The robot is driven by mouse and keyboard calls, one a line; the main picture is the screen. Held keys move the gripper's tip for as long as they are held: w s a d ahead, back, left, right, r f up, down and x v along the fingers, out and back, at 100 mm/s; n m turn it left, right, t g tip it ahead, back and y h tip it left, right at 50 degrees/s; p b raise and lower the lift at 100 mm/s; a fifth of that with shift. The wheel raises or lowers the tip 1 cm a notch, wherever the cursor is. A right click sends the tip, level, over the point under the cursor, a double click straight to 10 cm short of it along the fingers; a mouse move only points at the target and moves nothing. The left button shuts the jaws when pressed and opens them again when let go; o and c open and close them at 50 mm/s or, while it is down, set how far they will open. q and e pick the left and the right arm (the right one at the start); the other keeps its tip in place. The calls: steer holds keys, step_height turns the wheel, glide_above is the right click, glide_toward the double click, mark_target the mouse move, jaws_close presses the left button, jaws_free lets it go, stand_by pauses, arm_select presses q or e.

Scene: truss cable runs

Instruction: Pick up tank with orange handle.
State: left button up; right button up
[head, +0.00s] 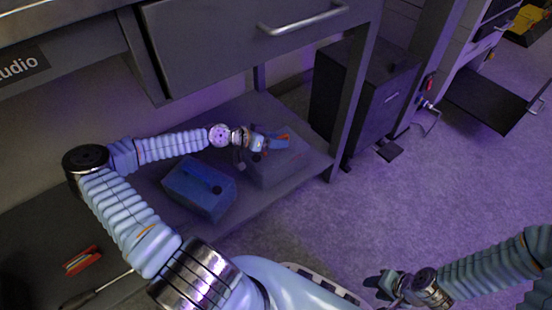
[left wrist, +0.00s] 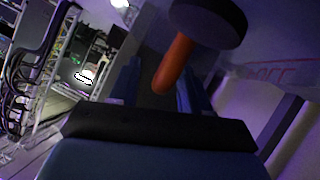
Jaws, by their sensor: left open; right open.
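The tank (head: 285,168) is a grey box-like body on the lower shelf, partly hidden by my left gripper. Its orange handle shows as a small bit at the fingers in the head view. In the left wrist view the orange handle (left wrist: 174,64) is a rounded bar, with a dark round disc (left wrist: 208,20) at its upper end. My left gripper (head: 277,143) is open at the handle; in the left wrist view (left wrist: 158,85) the bar's lower end lies between the two blue fingers. I cannot tell whether they touch it. My right gripper (head: 378,285) is open and empty above the floor.
A blue box (head: 200,188) stands on the shelf (head: 310,165) left of the tank. A drawer unit (head: 240,45) overhangs the shelf, with a post on its right. A red tool (head: 82,260) lies at lower left. A black cabinet (head: 370,95) stands behind.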

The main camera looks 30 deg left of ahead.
arm_select(q)
steer(key=shift+c, duration=0.4)
jaws_close()
stand_by(1.0)
